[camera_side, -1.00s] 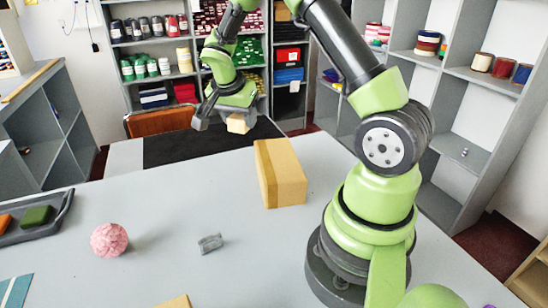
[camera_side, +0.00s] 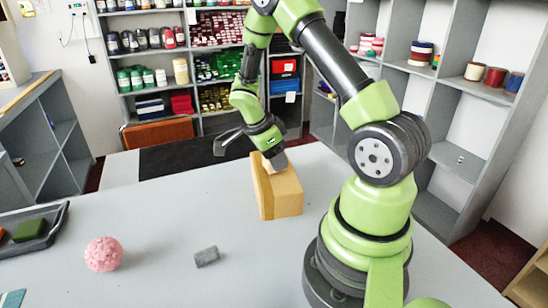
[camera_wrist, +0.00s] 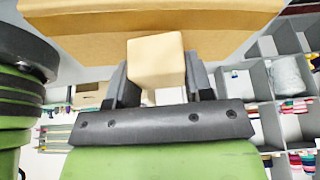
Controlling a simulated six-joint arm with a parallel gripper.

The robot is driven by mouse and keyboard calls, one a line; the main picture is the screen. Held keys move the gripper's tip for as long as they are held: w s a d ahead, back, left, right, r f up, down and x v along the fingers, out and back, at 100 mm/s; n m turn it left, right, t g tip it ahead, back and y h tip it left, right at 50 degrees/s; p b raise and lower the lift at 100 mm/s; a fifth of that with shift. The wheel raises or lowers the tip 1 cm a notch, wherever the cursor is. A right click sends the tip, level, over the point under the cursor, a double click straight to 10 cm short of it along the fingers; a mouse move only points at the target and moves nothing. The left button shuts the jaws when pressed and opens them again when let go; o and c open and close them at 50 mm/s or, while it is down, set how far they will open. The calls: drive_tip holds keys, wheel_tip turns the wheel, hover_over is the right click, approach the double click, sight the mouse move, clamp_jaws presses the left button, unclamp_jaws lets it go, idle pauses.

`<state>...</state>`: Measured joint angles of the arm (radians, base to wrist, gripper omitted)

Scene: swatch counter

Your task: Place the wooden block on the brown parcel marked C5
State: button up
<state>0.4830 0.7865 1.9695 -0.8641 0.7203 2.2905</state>
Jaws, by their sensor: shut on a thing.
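The wooden block (camera_wrist: 157,62) is a small pale tan cube, held between the two dark fingers of my gripper in the wrist view. My gripper (camera_side: 272,162) is shut on it, low over the top of a tan-brown box-shaped parcel (camera_side: 284,197). The parcel stands upright on the grey table, left of my base; its brown side (camera_wrist: 120,45) fills the top of the wrist view. In the side view the block is hard to tell from the parcel, and I cannot tell whether they touch. I can read no C5 mark.
A pink ball (camera_side: 103,254) and a small grey piece (camera_side: 206,256) lie on the table in front. A dark tray (camera_side: 38,247) with a green piece (camera_side: 29,231) is at the left edge. Shelves stand behind and right. The table between ball and parcel is mostly clear.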

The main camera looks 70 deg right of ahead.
drive_tip(key=shift+f, duration=0.25)
drive_tip(key=shift+f, duration=0.1)
drive_tip(key=o, duration=0.9)
drive_tip(key=v, duration=1.2)
drive_tip(key=s+a+r+n+t+y, duration=0.1)
drive_tip(key=s+a+r+n+t, duration=0.2)
drive_tip(key=a+n, duration=0.3)
drive_tip(key=s+a+r+n+t+y, duration=0.2)
drive_tip(key=s+a+r+n+t, duration=0.2)
drive_tip(key=n, duration=0.5)
drive_tip(key=s+a+r+n+t+y, duration=0.2)
drive_tip(key=s+a+r+n+t, duration=0.1)
drive_tip(key=a+n, duration=0.5)
drive_tip(key=shift+s+r, duration=0.2)
drive_tip(key=shift+r, duration=0.4)
drive_tip(key=shift+s+r, duration=0.25)
drive_tip(key=shift+r, duration=0.35)
